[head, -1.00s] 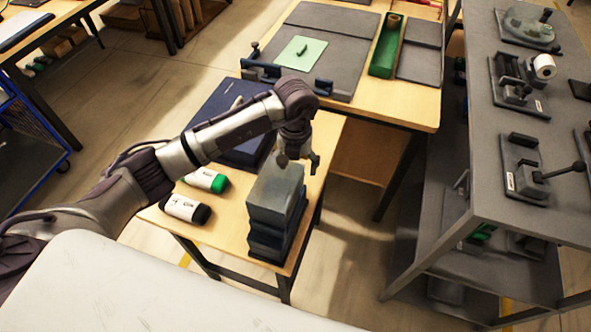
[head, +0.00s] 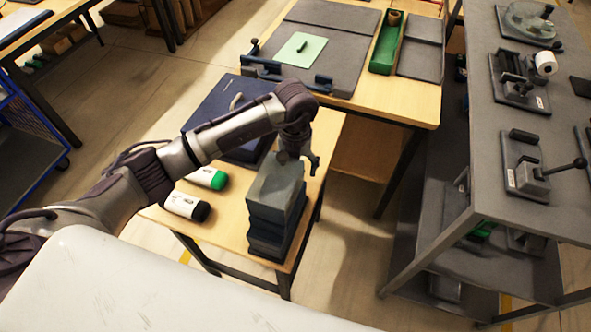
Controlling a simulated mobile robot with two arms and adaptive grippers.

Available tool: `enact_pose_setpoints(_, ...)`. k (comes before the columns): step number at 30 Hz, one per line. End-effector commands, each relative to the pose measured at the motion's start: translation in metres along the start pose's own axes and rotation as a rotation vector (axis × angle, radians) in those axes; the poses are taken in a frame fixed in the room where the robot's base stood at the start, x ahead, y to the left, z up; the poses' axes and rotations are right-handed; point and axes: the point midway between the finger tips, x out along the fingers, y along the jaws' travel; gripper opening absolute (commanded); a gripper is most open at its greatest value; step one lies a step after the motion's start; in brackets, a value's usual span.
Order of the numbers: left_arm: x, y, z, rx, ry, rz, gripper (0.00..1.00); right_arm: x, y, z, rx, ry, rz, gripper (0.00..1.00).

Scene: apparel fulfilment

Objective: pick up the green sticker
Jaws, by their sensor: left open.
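A light green square (head: 290,55), which looks like the green sticker, lies flat on a grey mat (head: 345,52) on the far wooden table. A small dark object (head: 302,46) rests on it. My left gripper (head: 299,162) is open and points down just over a stack of grey and dark blocks (head: 276,195) on the nearer small table. It is well short of the green square, nearer to me. Whether its fingers touch the top block I cannot tell. My right gripper is out of view.
A green-capped bottle (head: 206,178), a black-capped bottle (head: 186,207) and a dark blue case (head: 228,115) share the small table. A green tray (head: 386,45) lies right of the mat. A grey shelf unit (head: 470,150) with fixtures stands at right.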

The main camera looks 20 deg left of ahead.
Motion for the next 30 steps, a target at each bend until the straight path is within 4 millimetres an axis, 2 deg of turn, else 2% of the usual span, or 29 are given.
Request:
enact_pose_setpoints(4,0.000,0.000,0.000,0.000,0.000,0.000,0.78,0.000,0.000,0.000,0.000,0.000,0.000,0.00)
enact_pose_setpoints(11,0.000,0.000,0.000,0.000,0.000,0.000,0.40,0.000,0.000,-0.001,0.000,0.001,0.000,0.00)
enact_pose_setpoints(23,-0.004,0.000,0.000,0.000,0.000,-0.001,0.38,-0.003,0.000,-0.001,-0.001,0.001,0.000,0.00)
enact_pose_setpoints(25,-0.010,-0.001,0.000,0.000,-0.001,-0.002,0.38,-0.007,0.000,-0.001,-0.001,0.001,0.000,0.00)
enact_pose_setpoints(26,-0.012,-0.001,0.001,0.000,-0.004,-0.002,0.38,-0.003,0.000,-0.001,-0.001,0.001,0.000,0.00)
enact_pose_setpoints(30,-0.039,0.000,0.002,0.001,-0.008,-0.003,0.38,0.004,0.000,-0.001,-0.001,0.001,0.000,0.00)
